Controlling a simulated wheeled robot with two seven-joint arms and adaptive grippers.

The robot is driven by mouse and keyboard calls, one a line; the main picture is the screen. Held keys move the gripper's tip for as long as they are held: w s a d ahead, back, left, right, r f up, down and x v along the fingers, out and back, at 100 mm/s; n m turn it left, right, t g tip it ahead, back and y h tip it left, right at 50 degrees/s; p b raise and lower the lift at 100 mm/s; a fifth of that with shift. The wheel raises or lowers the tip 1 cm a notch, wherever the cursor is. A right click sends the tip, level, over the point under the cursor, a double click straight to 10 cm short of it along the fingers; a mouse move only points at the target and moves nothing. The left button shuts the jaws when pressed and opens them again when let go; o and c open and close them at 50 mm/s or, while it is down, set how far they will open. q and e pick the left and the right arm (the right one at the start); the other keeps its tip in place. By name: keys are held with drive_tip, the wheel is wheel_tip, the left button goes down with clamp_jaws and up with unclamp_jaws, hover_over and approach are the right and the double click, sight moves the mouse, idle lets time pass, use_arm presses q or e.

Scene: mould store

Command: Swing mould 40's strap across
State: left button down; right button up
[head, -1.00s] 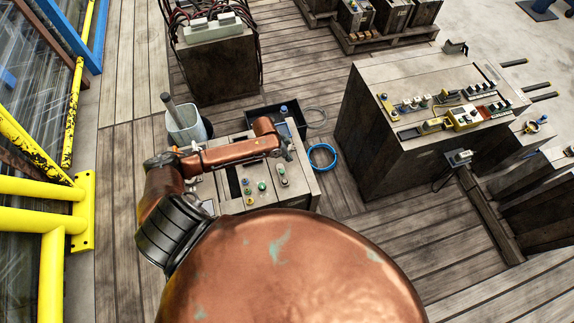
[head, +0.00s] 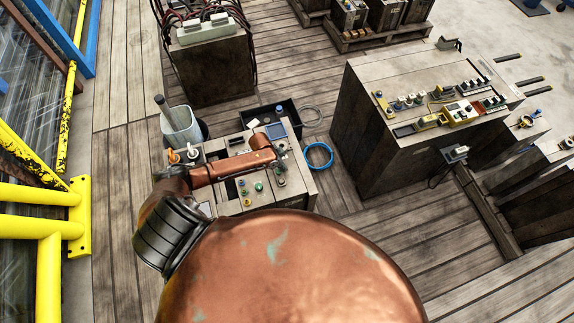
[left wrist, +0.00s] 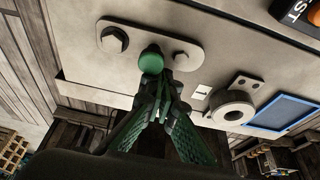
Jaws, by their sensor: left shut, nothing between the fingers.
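No number 40 is readable. My right gripper is not in view.
A round collar (left wrist: 232,110), a "1" label and a blue panel (left wrist: 285,113) lie right of the strap. A bin (head: 180,125) and a black tray (head: 262,113) stand behind the box. A blue hose ring (head: 319,156) lies on the floor beside it. A large dark cabinet (head: 375,130) stands right.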

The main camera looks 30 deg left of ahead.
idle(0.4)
use_arm(q)
drive_tip(key=shift+s+a+n+p, duration=0.2)
drive_tip(key=shift+n+p, duration=0.1)
drive_tip(key=shift+p, duration=0.25)
